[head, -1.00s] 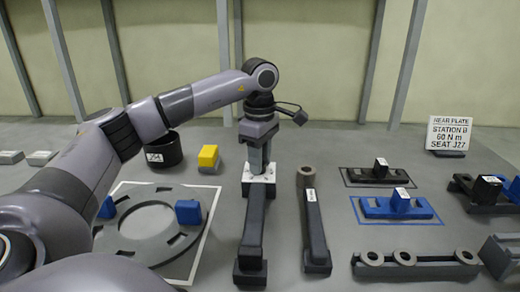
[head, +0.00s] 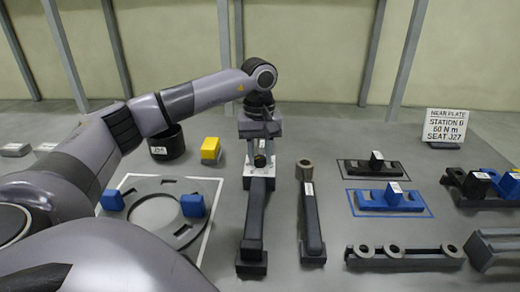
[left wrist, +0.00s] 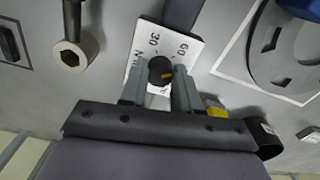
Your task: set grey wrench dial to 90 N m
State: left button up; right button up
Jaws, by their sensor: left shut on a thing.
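The dark grey wrench (head: 254,215) lies with its handle toward me and a white dial plate (head: 250,178) at its far end. In the left wrist view, the plate (left wrist: 185,45) shows 30 and 60; other marks are hidden by the fingers. The dial is a round black knob (left wrist: 157,68) with a yellow mark. My left gripper (head: 259,150) points down over the plate. Its fingers (left wrist: 160,85) are shut on the knob, one on each side. Which number the mark faces I cannot tell. My right gripper is out of view.
A second wrench (head: 311,220) with a ring head lies close to the right. A turret plate (head: 125,222) with blue blocks, a black cup (head: 167,145) and a yellow block (head: 211,150) are to the left. Blue (head: 375,201) and black fixtures stand right. A sign (head: 444,127) reads 60 N m.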

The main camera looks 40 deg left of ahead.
aim_at(259, 158)
pick_arm(q)
jog(key=m+p, duration=0.1)
jog(key=m, duration=0.6)
dwell(0.5)
jog(key=o, duration=1.1)
jog(key=shift+c, duration=0.2)
jog(key=shift+r, duration=0.1)
notch_tip(259, 158, up, 7)
jog(key=shift+r, duration=0.1)
jog(key=shift+s, duration=0.1)
